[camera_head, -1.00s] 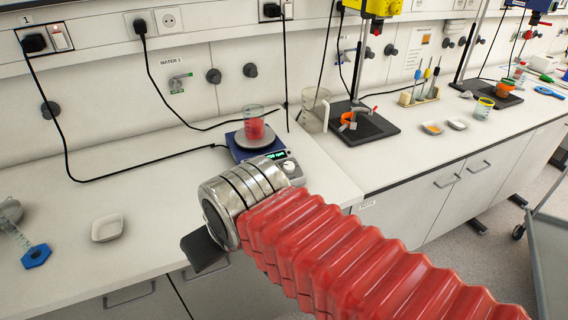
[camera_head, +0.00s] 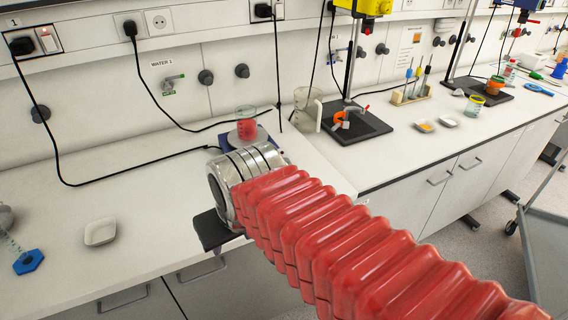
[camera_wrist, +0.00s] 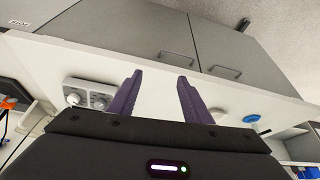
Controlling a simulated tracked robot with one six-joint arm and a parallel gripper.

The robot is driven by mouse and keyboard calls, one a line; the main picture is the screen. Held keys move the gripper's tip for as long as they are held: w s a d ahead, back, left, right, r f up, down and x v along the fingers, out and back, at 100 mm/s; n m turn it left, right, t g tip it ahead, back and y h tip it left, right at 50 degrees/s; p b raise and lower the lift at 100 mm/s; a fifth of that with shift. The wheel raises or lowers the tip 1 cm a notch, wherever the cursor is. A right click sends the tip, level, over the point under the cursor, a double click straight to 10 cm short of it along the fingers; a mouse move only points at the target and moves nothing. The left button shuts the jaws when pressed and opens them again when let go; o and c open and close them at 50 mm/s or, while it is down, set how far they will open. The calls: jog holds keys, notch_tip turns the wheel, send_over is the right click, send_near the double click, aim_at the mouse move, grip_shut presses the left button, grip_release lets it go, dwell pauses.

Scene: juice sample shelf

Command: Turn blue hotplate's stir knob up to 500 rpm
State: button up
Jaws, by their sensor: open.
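The blue hotplate (camera_head: 226,142) stands on the white bench in the head view, mostly hidden behind my metal wrist. A beaker with red liquid (camera_head: 246,127) stands on its top plate. In the wrist view, its front panel (camera_wrist: 88,90) shows at the left, with a white knob (camera_wrist: 72,98) and a second knob (camera_wrist: 99,101) beside it. I cannot read the display or markings. My gripper (camera_wrist: 160,76) is open, with its two purple fingers apart and nothing between them. In the head view the fingers are mostly hidden.
A white dish (camera_head: 101,232) and a blue-based item (camera_head: 28,262) lie at the bench's left. A glass jug (camera_head: 307,108) and a black stand base (camera_head: 357,127) are right of the hotplate. A black cable runs behind it. The front bench between dish and wrist is clear.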

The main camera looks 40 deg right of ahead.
jog(key=w+d+r, duration=0.2)
jog(key=w+d, duration=0.1)
jog(key=d, duration=0.5)
jog(key=w+d+r, duration=0.2)
jog(key=w+d, duration=0.2)
jog(key=d, duration=0.5)
jog(key=w+d+r, duration=0.3)
jog(key=d, duration=0.6)
jog(key=shift+w+m, duration=0.15)
jog(key=shift+m, duration=0.25)
jog(key=shift+g, duration=0.3)
jog(key=x, duration=1.3)
jog(key=shift+w+d+f, duration=0.2)
jog(key=shift+d+f, duration=0.1)
jog(key=shift+f, duration=0.05)
